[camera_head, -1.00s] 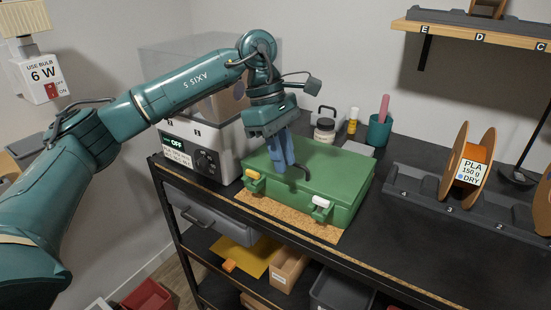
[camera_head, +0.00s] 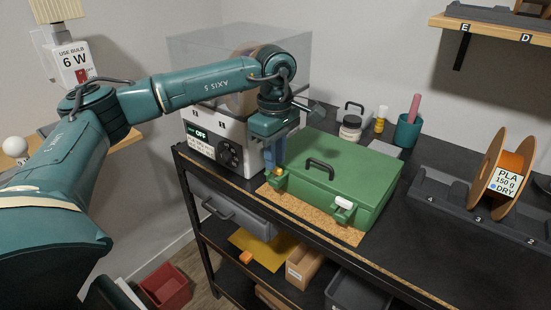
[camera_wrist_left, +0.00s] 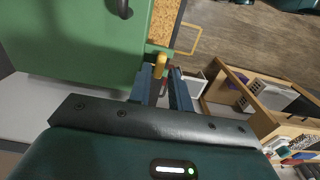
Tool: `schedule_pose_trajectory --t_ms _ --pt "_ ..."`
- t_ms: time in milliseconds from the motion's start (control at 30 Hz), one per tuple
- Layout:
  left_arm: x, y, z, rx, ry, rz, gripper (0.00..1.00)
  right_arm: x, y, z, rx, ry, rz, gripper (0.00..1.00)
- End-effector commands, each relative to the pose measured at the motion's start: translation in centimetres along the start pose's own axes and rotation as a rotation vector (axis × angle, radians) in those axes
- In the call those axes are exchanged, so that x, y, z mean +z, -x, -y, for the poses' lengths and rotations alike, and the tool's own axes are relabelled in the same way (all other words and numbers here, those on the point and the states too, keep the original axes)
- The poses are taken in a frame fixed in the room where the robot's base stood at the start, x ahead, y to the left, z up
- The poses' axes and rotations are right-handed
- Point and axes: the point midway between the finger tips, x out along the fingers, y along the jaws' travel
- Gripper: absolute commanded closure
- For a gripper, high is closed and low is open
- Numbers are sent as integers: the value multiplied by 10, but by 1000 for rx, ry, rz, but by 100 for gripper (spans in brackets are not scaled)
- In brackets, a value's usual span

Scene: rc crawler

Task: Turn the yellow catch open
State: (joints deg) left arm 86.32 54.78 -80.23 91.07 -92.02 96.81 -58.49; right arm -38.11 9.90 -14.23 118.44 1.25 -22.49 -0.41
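The green case (camera_head: 345,170) lies closed on a cork mat (camera_head: 312,217) on the dark bench. It has a dark handle on its lid, a yellow catch (camera_head: 278,172) at its front left and a white catch (camera_head: 343,204) at its front right. My left gripper (camera_head: 275,160) points down at the yellow catch. In the left wrist view, the yellow catch (camera_wrist_left: 160,66) stands between the tips of the two blue fingers (camera_wrist_left: 163,77). The fingers are apart, with a narrow gap; I cannot tell whether they touch the catch. My right gripper is not in view.
A grey dryer box (camera_head: 215,140) with a clear cover stands close behind my left gripper. A jar (camera_head: 350,128), a yellow bottle (camera_head: 380,120) and a teal cup (camera_head: 408,130) stand behind the case. A spool (camera_head: 508,175) sits on a rack to the right.

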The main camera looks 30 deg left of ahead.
Motion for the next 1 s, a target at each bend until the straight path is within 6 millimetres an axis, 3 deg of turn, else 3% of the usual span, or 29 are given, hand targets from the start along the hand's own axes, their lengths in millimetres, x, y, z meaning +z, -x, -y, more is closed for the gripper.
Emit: schedule_pose_trajectory --t_ms 200,467,733,1000 --pt "0 -16 0 -1 0 0 80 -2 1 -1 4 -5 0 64" --pt "0 -18 0 0 0 0 80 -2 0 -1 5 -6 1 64" --pt "0 -18 0 0 0 1 100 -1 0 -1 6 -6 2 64" --pt "0 -18 0 0 -3 1 100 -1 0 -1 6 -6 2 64"
